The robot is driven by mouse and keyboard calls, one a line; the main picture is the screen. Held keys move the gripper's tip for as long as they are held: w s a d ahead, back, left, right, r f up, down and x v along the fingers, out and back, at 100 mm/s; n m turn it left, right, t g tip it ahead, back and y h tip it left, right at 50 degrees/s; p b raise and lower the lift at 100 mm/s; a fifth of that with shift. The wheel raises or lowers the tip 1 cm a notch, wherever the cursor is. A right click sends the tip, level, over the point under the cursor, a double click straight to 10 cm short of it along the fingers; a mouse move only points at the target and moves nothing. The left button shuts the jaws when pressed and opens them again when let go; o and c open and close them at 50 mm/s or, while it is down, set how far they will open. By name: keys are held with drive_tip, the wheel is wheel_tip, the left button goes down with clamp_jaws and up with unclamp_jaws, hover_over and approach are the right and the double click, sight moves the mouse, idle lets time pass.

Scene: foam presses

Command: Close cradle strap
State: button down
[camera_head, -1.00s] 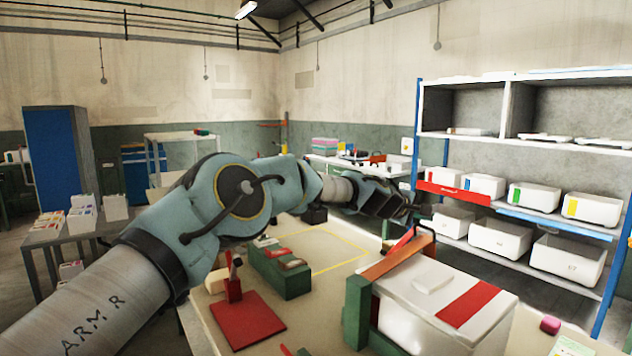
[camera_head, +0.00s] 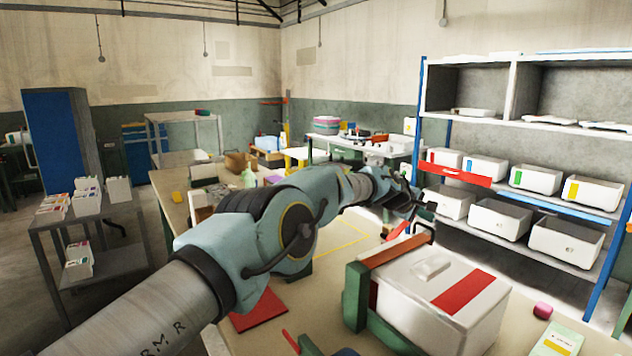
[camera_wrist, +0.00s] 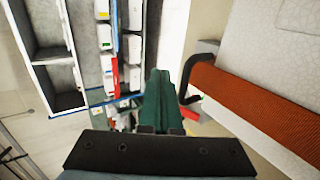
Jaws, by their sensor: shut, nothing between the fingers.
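The cradle has a green frame (camera_head: 356,297) around a white box (camera_head: 410,285) with a red stripe. An orange-brown strap (camera_head: 398,249) lies along the box's far left edge. My gripper (camera_head: 428,209) is beyond the box's far corner. In the wrist view my gripper (camera_wrist: 157,78) is shut and empty, its dark green fingers just left of the handle. I cannot tell whether they touch it. The strap's far fastening is hidden.
A shelf rack (camera_head: 419,120) with white bins stands behind my gripper. A red mat (camera_head: 260,312) lies on the table, partly behind my arm. A yellow outline marks free table beyond my arm.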

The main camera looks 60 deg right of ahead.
drive_tip(key=shift+w+a, duration=0.1)
drive_tip(key=shift+w+a+r+b, duration=0.2)
drive_tip(key=shift+a+r+b, duration=0.15)
drive_tip(key=shift+b, duration=0.45)
drive_tip(key=b+v, duration=0.5)
drive_tip(key=v, duration=0.4)
drive_tip(key=shift+a, duration=0.3)
